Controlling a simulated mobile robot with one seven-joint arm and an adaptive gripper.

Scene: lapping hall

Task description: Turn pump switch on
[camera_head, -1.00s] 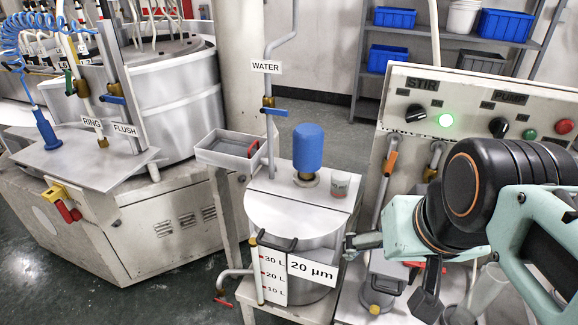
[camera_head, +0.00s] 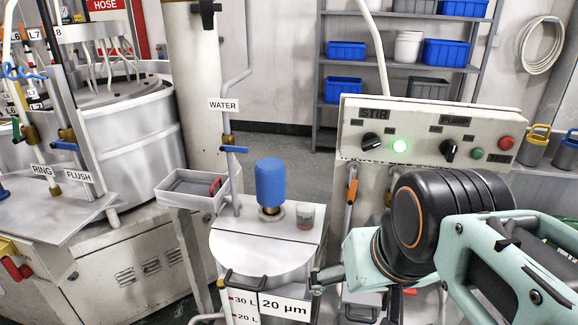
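The pump switch (camera_head: 449,150) is a black rotary knob under the PUMP label on the cream control panel (camera_head: 345,128) at right. A green button (camera_head: 477,154) and a red button (camera_head: 506,143) sit to its right. The STIR knob (camera_head: 372,141) and a brightly lit green lamp (camera_head: 400,146) are to its left. No lit lamp shows beside the pump switch. My arm's black and pale green wrist is in front of and below the panel, apart from the switch. My gripper (camera_head: 328,277) shows only in small part at the wrist's left; its opening cannot be made out.
A tank with a blue motor (camera_head: 270,184) and a small cup (camera_head: 305,216) stands left of my arm. An orange-handled valve (camera_head: 352,190) is below the panel. Shelves with blue bins (camera_head: 446,52) stand behind. Lidded pots (camera_head: 535,145) are at right.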

